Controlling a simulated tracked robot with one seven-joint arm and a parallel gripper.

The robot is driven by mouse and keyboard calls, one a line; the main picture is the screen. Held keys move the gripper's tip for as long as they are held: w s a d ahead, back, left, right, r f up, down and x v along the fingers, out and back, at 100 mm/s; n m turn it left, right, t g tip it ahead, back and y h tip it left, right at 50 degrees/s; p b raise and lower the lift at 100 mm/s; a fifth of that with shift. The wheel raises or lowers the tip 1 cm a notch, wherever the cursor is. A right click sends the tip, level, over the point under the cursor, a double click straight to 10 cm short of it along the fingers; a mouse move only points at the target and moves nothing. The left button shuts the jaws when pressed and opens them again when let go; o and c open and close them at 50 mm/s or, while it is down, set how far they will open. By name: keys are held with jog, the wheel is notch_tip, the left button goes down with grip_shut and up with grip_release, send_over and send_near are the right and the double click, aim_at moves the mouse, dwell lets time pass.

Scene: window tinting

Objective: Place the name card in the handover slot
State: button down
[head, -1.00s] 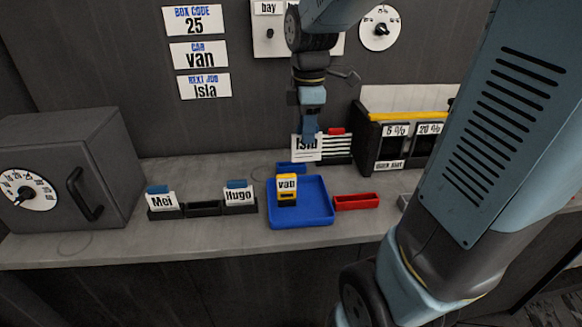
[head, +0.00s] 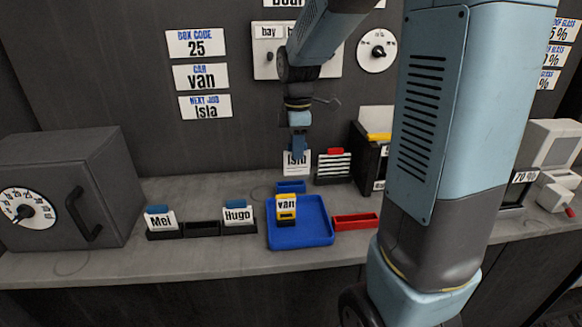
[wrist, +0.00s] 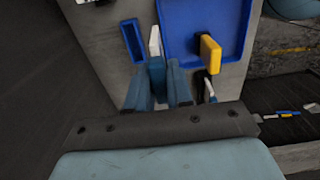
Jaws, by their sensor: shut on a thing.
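The white name card (head: 296,164) reading "Isla" is held upright in my gripper (head: 299,149). My gripper is shut on it. The card's lower edge appears just above and behind a small blue slot (head: 291,187) at the back edge of the blue tray. In the wrist view the card (wrist: 155,40) shows edge-on between my fingers (wrist: 158,75), beside the blue slot (wrist: 132,40), which looks empty. I cannot tell for certain that this is the handover slot, as no label shows.
The blue tray (head: 316,236) holds a yellow "van" tag (head: 286,208). A red slot (head: 355,221) stands to its right. A black rack (head: 202,229) with "Mei" and "Hugo" cards is at left. A striped card (head: 333,167) stands close right of my gripper.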

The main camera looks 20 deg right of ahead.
aim_at(291, 156)
jog(key=w+f, duration=0.2)
jog(key=f, duration=0.1)
jog(key=w+f, duration=0.2)
jog(key=f, duration=0.1)
jog(key=w+f, duration=0.1)
jog(key=f, duration=0.2)
jog(key=shift+w+d+f, duration=0.1)
jog(key=shift+w+f, duration=0.1)
jog(key=shift+w, duration=0.2)
jog(key=c, duration=1)
grip_release()
